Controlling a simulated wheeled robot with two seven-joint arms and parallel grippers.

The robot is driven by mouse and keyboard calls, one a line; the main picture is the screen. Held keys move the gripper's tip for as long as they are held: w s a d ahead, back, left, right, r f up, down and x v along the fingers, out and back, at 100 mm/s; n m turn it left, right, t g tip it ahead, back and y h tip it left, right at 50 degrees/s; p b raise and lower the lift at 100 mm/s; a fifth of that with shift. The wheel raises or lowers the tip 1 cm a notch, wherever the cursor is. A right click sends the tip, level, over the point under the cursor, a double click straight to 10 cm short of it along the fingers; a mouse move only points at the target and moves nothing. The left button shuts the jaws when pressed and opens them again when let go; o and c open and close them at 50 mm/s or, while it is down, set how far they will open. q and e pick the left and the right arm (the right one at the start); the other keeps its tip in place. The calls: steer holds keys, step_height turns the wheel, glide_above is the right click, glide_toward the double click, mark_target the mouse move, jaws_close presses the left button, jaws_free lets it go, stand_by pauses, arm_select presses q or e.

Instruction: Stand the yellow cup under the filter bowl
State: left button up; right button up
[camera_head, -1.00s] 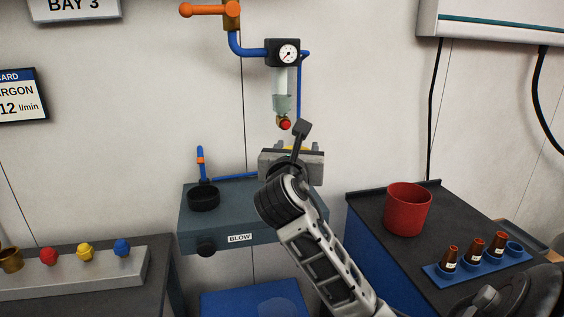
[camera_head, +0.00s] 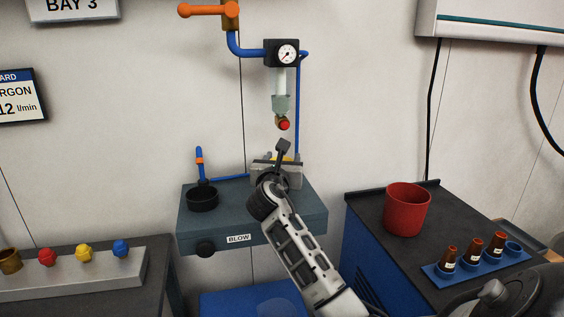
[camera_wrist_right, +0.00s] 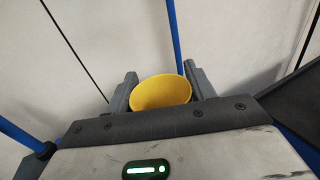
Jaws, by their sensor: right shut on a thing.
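The yellow cup (camera_wrist_right: 160,94) sits between the two fingers of my right gripper (camera_wrist_right: 161,86) in the right wrist view, and the gripper is shut on it. In the head view only a sliver of the yellow cup (camera_head: 288,157) shows behind the body of my right gripper (camera_head: 284,160). The filter bowl (camera_head: 281,104) hangs on the wall under a gauge, with a red-tipped brass drain at its bottom. The gripper is below this drain in the picture, over the back of the grey blow station. The cup's base is hidden. My left gripper is out of view.
The grey station (camera_head: 230,218) carries a black round dish (camera_head: 202,197) and a blue upright pipe. A red bin (camera_head: 407,210) and a blue rack (camera_head: 480,262) with brown bottles stand on the right bench. Coloured knobs sit on the left block (camera_head: 75,280).

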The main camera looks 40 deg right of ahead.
steer(key=shift+w+f, duration=0.1)
steer(key=shift+f, duration=0.15)
steer(key=o, duration=1)
steer(key=shift+o, duration=0.3)
